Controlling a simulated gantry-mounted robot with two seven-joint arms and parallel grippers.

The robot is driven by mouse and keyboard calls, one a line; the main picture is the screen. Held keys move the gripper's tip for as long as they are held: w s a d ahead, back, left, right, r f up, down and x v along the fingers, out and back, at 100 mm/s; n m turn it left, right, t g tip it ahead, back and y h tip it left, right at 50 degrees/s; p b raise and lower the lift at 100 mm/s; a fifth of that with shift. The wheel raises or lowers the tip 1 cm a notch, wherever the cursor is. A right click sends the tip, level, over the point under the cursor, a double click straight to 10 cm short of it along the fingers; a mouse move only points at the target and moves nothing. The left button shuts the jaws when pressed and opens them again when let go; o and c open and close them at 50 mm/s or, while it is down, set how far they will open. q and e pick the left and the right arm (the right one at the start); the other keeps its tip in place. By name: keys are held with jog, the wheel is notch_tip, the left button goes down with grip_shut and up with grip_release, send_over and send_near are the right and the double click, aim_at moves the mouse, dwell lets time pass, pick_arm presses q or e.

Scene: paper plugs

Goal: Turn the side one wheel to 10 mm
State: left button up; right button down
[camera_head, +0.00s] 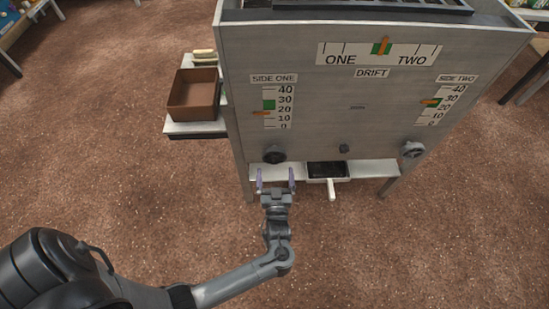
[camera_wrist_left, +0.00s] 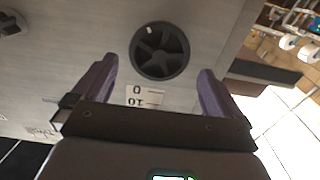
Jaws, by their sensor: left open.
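The side one wheel (camera_head: 274,155), dark and round, sits low on the left of the grey panel. In the left wrist view the spoked wheel (camera_wrist_left: 160,50) shows between and beyond the fingers, with a pale mark on its rim. My left gripper (camera_head: 275,176) is open, its purple fingers apart and empty, in front of the wheel; contact is not visible. The side one scale (camera_head: 285,105) runs from 0 to 40. Its orange pointer (camera_head: 260,113) stands a little below 20, under a green mark (camera_head: 269,104). My right gripper is not in view.
The side two wheel (camera_head: 413,150) is at the panel's right, with a small knob (camera_head: 344,149) between the wheels. A black tray with a white handle (camera_head: 331,190) sits below. A brown bin (camera_head: 193,94) stands on a left shelf. The floor in front is clear.

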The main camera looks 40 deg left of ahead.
aim_at(275, 159)
pick_arm(q)
jog(key=b+x, duration=0.2)
jog(key=x, duration=0.4)
jog(key=shift+w+a+f, duration=0.1)
jog(key=shift+w+a, duration=0.55)
